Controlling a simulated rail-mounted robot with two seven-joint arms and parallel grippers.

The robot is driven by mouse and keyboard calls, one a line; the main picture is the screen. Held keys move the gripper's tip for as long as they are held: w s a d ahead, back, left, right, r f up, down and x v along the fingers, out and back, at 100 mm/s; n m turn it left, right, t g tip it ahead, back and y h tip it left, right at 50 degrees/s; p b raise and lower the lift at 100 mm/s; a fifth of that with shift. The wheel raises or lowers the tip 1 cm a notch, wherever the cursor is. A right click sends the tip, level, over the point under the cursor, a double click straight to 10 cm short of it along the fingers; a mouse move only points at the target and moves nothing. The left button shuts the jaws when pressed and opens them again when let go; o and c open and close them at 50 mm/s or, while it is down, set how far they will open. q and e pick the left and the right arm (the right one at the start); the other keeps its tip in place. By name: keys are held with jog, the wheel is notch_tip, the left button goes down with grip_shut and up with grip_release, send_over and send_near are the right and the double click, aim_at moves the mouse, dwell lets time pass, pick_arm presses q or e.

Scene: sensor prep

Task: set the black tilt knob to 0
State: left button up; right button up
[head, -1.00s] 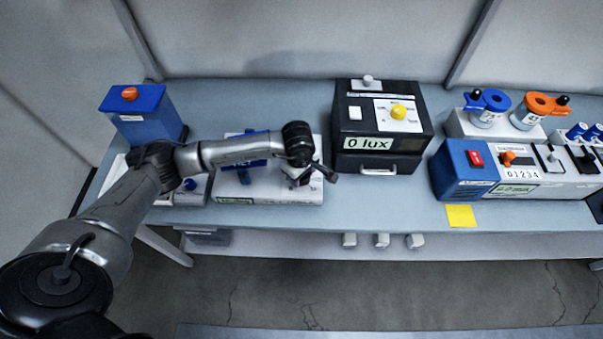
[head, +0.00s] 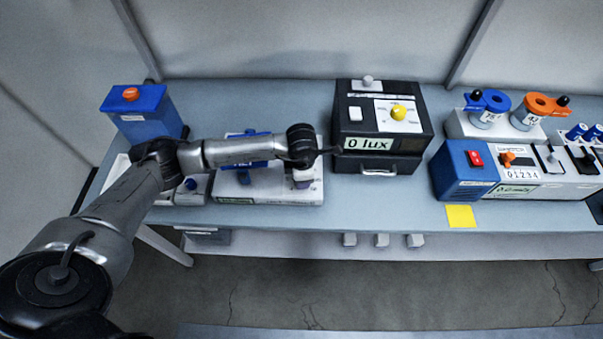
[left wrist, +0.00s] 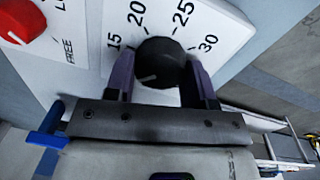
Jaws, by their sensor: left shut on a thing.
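The black tilt knob (left wrist: 160,63) shows in the left wrist view on a white dial plate (left wrist: 85,30) with the numbers 15, 20, 25 and 30. My left gripper (left wrist: 163,80) has its purple fingers on either side of the knob and is shut on it. The knob's white mark points to the lower left, past the 15. Any numbers there are hidden by the finger and gripper body. In the head view my left gripper (head: 302,180) is over the right end of the white device (head: 255,190), and the knob is hidden. My right gripper is not in view.
A red knob (left wrist: 22,18) marked FREE sits beside the dial. A black box reading 0 lux (head: 385,125) stands close right of my wrist. A blue box (head: 140,115) stands at the left. A yellow note (head: 460,216) lies on the front edge.

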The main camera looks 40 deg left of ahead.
pick_arm(q)
jog(key=n+p, duration=0.1)
jog(key=n, duration=0.3)
jog(key=shift+d+r+n, duration=0.1)
jog(key=shift+r+n, duration=0.05)
jog(key=shift+n, duration=0.15)
jog(key=n+p, duration=0.1)
jog(key=n, duration=0.3)
jog(key=shift+d+n, duration=0.1)
jog(key=shift+n, duration=0.2)
jog(key=n+p, duration=0.2)
jog(key=n, duration=0.2)
jog(key=shift+g, duration=0.3)
jog(key=shift+w+d+n+p, duration=0.15)
jog(key=shift+n+p, duration=0.8)
jog(key=shift+n, duration=1.45)
jog(key=o, duration=0.6)
jog(key=shift+o, duration=0.2)
